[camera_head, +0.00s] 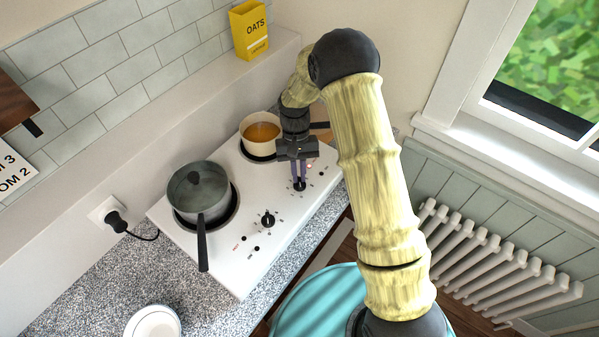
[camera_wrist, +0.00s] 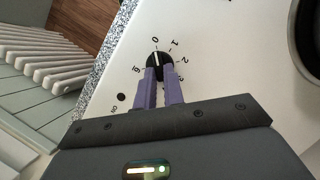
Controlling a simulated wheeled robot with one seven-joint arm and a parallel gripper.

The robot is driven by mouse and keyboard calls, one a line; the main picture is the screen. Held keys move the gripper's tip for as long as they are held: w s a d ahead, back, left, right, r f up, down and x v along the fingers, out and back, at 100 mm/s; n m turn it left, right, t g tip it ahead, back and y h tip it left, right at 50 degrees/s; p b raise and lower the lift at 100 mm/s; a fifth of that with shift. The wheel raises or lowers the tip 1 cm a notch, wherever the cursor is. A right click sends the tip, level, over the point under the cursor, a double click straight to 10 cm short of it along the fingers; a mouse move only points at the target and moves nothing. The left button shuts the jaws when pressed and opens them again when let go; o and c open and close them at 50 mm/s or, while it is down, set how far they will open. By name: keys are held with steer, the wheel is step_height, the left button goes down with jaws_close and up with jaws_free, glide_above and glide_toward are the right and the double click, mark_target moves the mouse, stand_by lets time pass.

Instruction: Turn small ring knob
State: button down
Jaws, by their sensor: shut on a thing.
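The small ring knob (camera_wrist: 158,58) is black with a white pointer line, which points at about the 0 mark in the wrist view. In the head view the knob (camera_head: 299,186) sits on the white hotplate (camera_head: 225,246), on the side by the small ring with the cream pot (camera_head: 262,146). My gripper (camera_wrist: 160,74) has purple fingers, shut on the knob from above. In the head view my gripper (camera_head: 299,181) reaches down to it. The fingers hide part of the knob and its dial numbers.
A second black knob (camera_head: 267,219) is nearer the lidded grey pan (camera_head: 199,194), whose handle (camera_head: 203,250) points toward the front edge. A white bowl (camera_head: 153,322) stands on the counter. A yellow oats box (camera_head: 249,30) stands on the ledge.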

stand_by(0.4)
steer(key=c, duration=1.5)
jaws_free()
steer(key=shift+r, duration=0.1)
steer(key=d+b+v, duration=0.1)
steer(key=b+v, duration=0.2)
steer(key=v, duration=1.4)
steer(key=shift+a+b, duration=0.4)
steer(key=shift+a, duration=0.1)
steer(key=shift+d+r, duration=0.1)
steer(key=shift+r, duration=0.05)
steer(key=s+d+f+t, duration=0.1)
steer(key=s+d+t, duration=0.2)
steer(key=s+d, duration=0.4)
steer(key=s+d+f+m+t, duration=0.1)
steer(key=s+d+t, duration=0.3)
steer(key=s+d, duration=0.4)
steer(key=s+f, duration=0.1)
steer(key=s, duration=0.5)
steer(key=shift+f+y, duration=0.25)
steer(key=shift+y, duration=0.05)
